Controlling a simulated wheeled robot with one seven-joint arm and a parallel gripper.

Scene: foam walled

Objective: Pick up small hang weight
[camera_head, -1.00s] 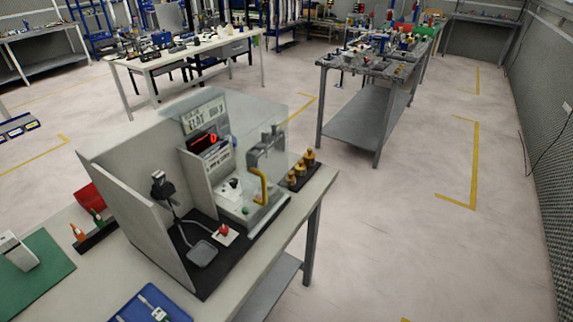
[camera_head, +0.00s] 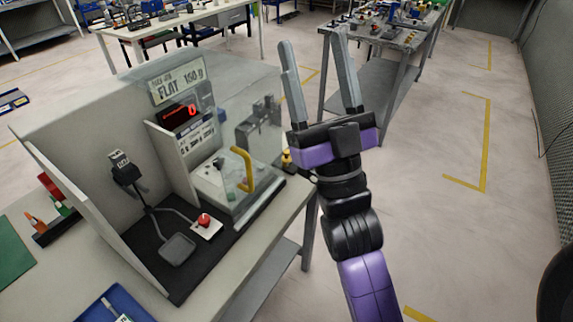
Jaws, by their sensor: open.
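The brass hang weights stand in a row at the right end of the bench, just outside the booth. Only a bit of one brass weight (camera_head: 287,158) shows now. The rest are hidden behind my gripper and wrist, so I cannot tell which is the small one. My gripper (camera_head: 311,42) is open and empty, its two long grey fingers pointing up and spread apart. It appears in front of and to the right of the booth, overlapping the bench's right end in the picture.
The walled booth (camera_head: 75,150) has a clear panel, a yellow handle (camera_head: 243,168), a red display (camera_head: 181,112), a red button (camera_head: 204,220) and a grey pan (camera_head: 177,248). A cluttered grey table (camera_head: 408,40) stands behind. The floor at right is open.

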